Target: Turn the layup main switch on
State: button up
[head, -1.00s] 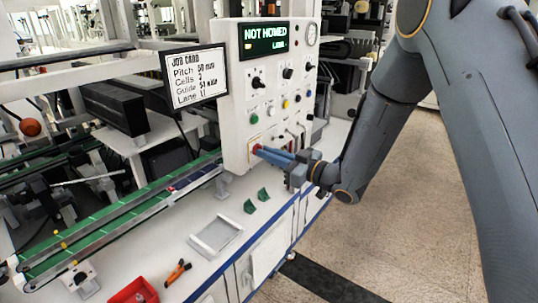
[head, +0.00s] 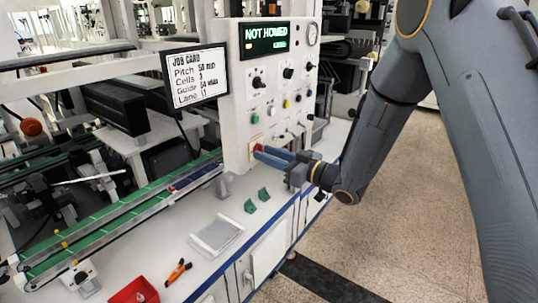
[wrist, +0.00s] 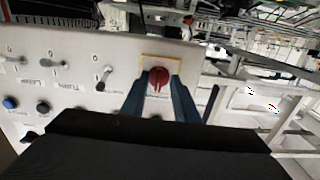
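The main switch is a red rotary knob (wrist: 158,78) on a yellow-edged plate, low on the white control panel (head: 236,120). In the wrist view the knob sits between the tips of my two blue-grey fingers, its grip bar roughly upright in the picture. My gripper (head: 264,153) points at the panel's lower part in the head view, with its fingers apart. Its fingers also show in the wrist view (wrist: 160,85), one on each side of the knob. Whether they touch it cannot be told. In the head view only a little red shows behind the fingers.
Other toggles and buttons crowd the panel beside the switch. The panel's display (head: 263,38) reads NOT HOMED. A job card (head: 194,75) hangs left of it. Green brackets (head: 256,201), a grey tray (head: 217,235) and a red bin (head: 135,291) are on the bench below.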

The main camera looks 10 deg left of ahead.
jog(key=b+v, duration=0.2)
jog(key=v, duration=0.6)
jog(key=shift+w, duration=0.1)
